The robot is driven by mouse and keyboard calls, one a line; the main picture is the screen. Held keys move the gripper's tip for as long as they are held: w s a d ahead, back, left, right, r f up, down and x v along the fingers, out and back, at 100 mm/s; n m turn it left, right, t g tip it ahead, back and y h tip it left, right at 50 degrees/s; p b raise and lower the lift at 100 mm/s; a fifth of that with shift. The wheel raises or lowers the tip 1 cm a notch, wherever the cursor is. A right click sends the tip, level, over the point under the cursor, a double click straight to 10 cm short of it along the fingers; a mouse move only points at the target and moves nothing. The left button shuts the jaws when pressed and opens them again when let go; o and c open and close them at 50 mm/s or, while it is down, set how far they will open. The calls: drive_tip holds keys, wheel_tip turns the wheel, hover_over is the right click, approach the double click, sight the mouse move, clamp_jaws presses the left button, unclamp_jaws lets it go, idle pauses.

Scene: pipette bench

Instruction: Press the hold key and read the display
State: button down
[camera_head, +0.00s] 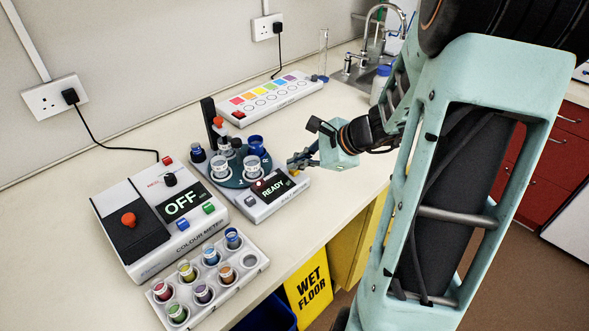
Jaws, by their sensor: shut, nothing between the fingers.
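The white colour meter (140,225) stands at the left of the bench. Its display (180,203) reads OFF. A blue key (184,225), a green key (208,209) and a red key (167,160) show on it; I cannot read their labels, so I cannot tell which key is hold. A second grey device (283,204) stands to its right, with a round blue carousel and a display (270,185) reading READY. My gripper (293,163) is shut and empty, just right of the carousel and above the second device's far right end, apart from the colour meter.
A white tray (255,275) with several coloured vials stands in front of the colour meter. A colour chart panel (284,93) lies farther back, near a sink tap (383,10). A yellow wet floor sign (310,290) stands below the bench edge. Free bench lies right of the devices.

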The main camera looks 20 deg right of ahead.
sight(296, 177)
drive_tip(key=shift+f+b, duration=0.4)
drive_tip(key=shift+f, duration=0.15)
idle(0.4)
drive_tip(key=shift+r, duration=0.65)
drive_tip(key=shift+p, duration=0.3)
wheel_tip(296, 177, up, 6)
drive_tip(key=p, duration=0.4)
idle(0.7)
